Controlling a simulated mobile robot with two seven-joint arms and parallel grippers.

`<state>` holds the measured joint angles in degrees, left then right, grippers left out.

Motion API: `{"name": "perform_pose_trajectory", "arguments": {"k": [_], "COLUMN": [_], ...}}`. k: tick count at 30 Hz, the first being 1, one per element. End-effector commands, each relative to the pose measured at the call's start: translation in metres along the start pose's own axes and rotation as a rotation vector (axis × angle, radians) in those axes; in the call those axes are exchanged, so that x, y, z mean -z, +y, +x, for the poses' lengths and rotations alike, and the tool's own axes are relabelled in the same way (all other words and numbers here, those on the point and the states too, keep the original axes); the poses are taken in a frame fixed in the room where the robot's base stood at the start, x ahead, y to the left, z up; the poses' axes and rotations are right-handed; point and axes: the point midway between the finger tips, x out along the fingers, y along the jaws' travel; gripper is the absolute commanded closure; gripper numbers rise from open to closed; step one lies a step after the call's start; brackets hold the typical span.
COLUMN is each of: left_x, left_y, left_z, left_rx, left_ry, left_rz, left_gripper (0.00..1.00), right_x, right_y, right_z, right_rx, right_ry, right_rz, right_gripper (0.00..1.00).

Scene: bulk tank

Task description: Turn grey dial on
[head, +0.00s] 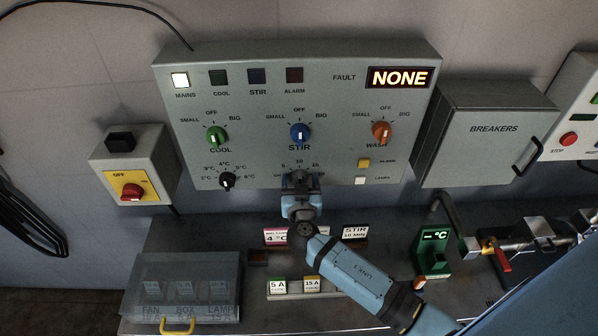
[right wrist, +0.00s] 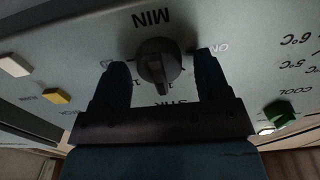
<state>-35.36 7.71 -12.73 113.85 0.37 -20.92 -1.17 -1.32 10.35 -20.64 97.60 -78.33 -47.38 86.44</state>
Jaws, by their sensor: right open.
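The grey dial (right wrist: 158,64) sits on the control panel (head: 340,95) below the blue STIR knob (head: 300,133). In the upside-down right wrist view it is round with a raised grip, and MIN is printed beside it. An ON label (right wrist: 217,48) is partly visible next to it. My right gripper (head: 299,182) is at the panel in the head view and hides most of the dial there. In the right wrist view its open fingers (right wrist: 160,85) stand on either side of the dial, with gaps on both sides. My left gripper is out of view.
A black temperature dial (head: 227,180) and a green COOL knob (head: 216,136) are to the left. An orange WASH knob (head: 381,131), yellow alarm button (head: 363,162) and white lamps button (head: 360,180) are to the right. A breakers box (head: 485,135) stands farther right.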

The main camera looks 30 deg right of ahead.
Motion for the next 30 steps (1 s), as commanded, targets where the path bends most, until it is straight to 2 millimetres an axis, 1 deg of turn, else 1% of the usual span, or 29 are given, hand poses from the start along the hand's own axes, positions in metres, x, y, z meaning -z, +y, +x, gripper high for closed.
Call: {"name": "perform_pose_trajectory", "arguments": {"k": [11, 12, 17, 18, 25, 30], "left_x": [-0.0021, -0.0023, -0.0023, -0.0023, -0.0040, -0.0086], "left_y": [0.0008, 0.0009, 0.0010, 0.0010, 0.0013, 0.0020], "left_z": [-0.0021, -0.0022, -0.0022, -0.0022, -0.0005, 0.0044], "left_rx": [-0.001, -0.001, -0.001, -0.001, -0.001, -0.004], "left_ry": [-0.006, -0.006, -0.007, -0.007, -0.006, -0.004], "left_rz": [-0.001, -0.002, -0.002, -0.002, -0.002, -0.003], "left_gripper": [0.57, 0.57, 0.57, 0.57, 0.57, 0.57], "right_x": [-0.0003, -0.0003, -0.0002, -0.0002, -0.0009, -0.0020], "right_y": [0.0002, 0.0002, 0.0002, 0.0002, 0.0002, 0.0002], "right_z": [-0.0013, -0.0013, -0.0013, -0.0012, -0.0011, -0.0011], "right_rx": [0.000, 0.000, 0.000, 0.000, -0.001, -0.002], "right_ry": [0.000, 0.000, 0.000, 0.000, 0.000, 0.002], "right_rz": [0.000, 0.000, 0.000, 0.000, -0.017, -0.075], "right_gripper": [0.31, 0.40, 0.77, 0.78, 0.78, 0.78]}}
